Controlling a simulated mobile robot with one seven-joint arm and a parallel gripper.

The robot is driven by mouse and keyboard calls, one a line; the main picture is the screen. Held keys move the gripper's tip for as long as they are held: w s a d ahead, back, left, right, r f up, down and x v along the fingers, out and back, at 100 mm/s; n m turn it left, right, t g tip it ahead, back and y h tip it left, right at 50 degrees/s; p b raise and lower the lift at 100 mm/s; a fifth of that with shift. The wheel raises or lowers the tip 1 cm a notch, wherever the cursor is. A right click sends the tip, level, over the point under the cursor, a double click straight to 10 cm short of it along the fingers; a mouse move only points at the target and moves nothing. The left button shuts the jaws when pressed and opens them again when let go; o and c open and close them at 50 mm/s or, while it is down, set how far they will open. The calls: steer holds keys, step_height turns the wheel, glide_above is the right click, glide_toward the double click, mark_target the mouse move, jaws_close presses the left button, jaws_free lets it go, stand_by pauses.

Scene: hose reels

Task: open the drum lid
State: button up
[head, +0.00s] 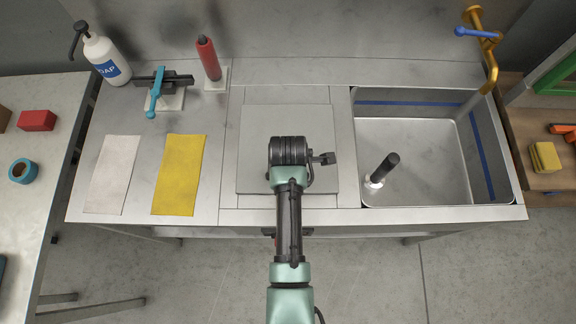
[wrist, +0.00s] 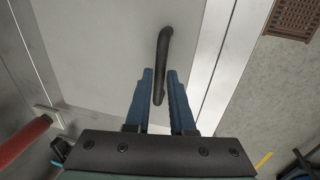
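A flat, light grey square panel (head: 255,125), which looks like the drum lid, is set in the middle of the counter. In the wrist view the pale panel (wrist: 95,50) carries a dark bar handle (wrist: 165,45) near its right edge. My gripper (wrist: 160,73) points at the panel with its two blue fingers apart. The near end of the handle lies between the fingertips in the picture, with a thin gap on either side. I cannot tell how deep the handle sits between them. In the head view my wrist hides the handle and fingers.
To the left are a yellow cloth (head: 180,175), a white cloth (head: 113,175), a red cylinder (head: 208,58) and a soap bottle (head: 105,58).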

jaws_close()
stand_by(1.1)
